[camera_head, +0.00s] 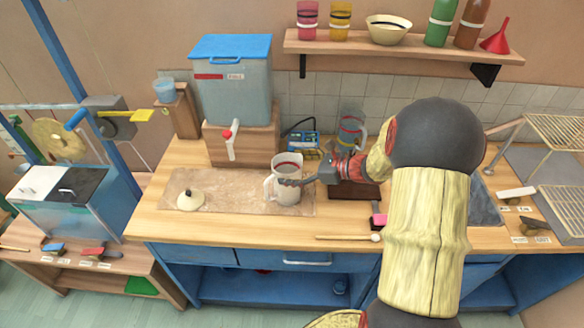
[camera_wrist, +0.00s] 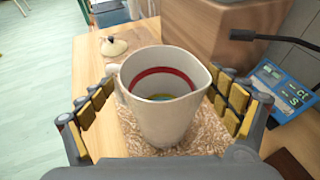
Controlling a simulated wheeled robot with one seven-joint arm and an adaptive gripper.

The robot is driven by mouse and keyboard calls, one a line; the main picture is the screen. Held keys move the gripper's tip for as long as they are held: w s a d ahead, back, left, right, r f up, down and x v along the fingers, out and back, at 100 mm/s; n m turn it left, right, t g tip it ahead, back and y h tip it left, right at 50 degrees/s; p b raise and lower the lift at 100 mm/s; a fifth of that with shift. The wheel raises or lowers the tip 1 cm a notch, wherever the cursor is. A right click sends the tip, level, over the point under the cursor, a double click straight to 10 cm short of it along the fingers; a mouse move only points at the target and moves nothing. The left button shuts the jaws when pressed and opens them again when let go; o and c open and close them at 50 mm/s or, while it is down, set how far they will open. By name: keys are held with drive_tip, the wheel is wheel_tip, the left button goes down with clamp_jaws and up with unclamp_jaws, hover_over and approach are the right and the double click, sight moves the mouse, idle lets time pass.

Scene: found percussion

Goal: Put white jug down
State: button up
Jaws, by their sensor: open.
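The white jug (camera_head: 287,182) stands upright on a brownish speckled mat (camera_head: 232,192) on the wooden counter. In the wrist view the jug (camera_wrist: 163,100) shows from above, with a red band inside and its spout to the right. My gripper (camera_head: 288,183) reaches in from the right at the jug's height. In the wrist view my gripper (camera_wrist: 165,112) is open, with one finger on each side of the jug and visible gaps to both. The jug's underside is hidden, but it appears to rest on the mat.
A white lid (camera_head: 190,200) lies on the mat to the left. A blue-lidded dispenser (camera_head: 232,85) with a tap stands behind on a wooden block. A glass jug (camera_head: 350,130) and a blue scale-like device (camera_head: 301,145) stand behind. A mallet (camera_head: 350,237) lies near the front edge.

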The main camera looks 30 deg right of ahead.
drive_tip(key=p+v, duration=0.3)
drive_tip(key=v, duration=0.9)
drive_tip(key=s+a+r+n+g, duration=0.35)
drive_tip(key=a+n, duration=0.35)
drive_tip(key=a, duration=0.3)
drive_tip(key=s+a+r+n+g, duration=0.3)
drive_tip(key=s+a+n+g, duration=0.1)
drive_tip(key=a+n, duration=0.4)
drive_tip(key=s+a+r+n+t+h, duration=0.1)
drive_tip(key=s+a+r+n+h, duration=0.1)
drive_tip(key=s+n, duration=0.3)
drive_tip(key=s+a+r+n+t+h, duration=0.1)
drive_tip(key=s+a+r+n+h, duration=0.2)
drive_tip(key=n, duration=0.6)
drive_tip(key=shift+s+r+h, duration=0.7)
drive_tip(key=shift+s+h, duration=0.35)
drive_tip(key=shift+h, duration=0.05)
